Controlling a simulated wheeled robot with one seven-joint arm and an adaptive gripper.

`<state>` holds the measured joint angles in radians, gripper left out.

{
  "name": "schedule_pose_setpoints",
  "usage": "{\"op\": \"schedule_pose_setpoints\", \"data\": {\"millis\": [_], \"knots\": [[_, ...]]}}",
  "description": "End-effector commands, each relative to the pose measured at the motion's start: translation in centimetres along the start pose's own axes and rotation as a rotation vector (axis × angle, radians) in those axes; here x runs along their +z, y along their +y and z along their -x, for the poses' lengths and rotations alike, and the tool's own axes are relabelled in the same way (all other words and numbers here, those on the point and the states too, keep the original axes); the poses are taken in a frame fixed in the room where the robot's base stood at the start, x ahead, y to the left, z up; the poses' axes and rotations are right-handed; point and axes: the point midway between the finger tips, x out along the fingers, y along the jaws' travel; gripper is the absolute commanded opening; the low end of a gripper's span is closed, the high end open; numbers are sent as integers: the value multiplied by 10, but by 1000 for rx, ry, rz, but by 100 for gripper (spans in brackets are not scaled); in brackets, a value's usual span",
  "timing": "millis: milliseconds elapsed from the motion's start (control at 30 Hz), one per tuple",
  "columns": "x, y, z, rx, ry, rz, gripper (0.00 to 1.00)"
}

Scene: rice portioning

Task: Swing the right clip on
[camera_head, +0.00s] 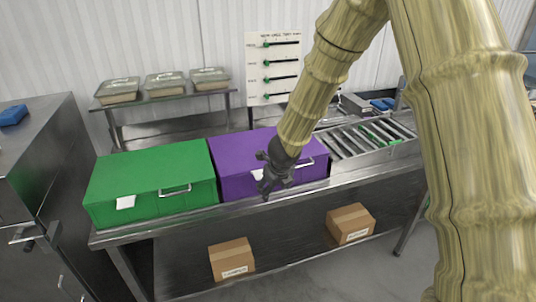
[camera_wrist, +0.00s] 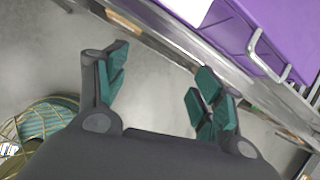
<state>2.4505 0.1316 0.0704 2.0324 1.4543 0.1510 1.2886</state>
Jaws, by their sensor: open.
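The purple box (camera_head: 235,150) stands on the steel counter, right of a green box (camera_head: 150,173). A bent metal loop (camera_head: 306,163), which looks like the clip or a handle, sits on the purple box's front right; it also shows in the wrist view (camera_wrist: 256,45). I cannot tell whether it is latched. My gripper (camera_head: 267,190) is in front of the purple box, left of that loop, by the counter edge. In the wrist view my gripper (camera_wrist: 158,90) is open, with nothing between its teal pads, and apart from the loop. No other clip is clearly seen.
The steel counter edge (camera_head: 250,205) runs close under my gripper. The green box has its own metal loop (camera_head: 174,191). A roller track (camera_head: 360,138) lies to the right. Cardboard boxes (camera_head: 232,259) sit on the lower shelf.

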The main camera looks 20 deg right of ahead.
Motion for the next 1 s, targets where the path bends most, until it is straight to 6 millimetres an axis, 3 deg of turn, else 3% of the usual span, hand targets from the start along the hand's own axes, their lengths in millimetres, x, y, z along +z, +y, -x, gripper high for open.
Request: {"op": "schedule_pose_setpoints", "data": {"millis": [33, 100, 300, 467, 800, 1000], "knots": [[20, -4, 19, 7, -29, -68, 68], [38, -6, 33, 19, -57, -149, 68], [61, -9, 49, 39, -95, -260, 68], [62, -9, 33, 41, -97, -267, 68], [67, -7, -20, 41, -97, -266, 68], [70, -7, -36, 42, -97, -265, 68]]}}
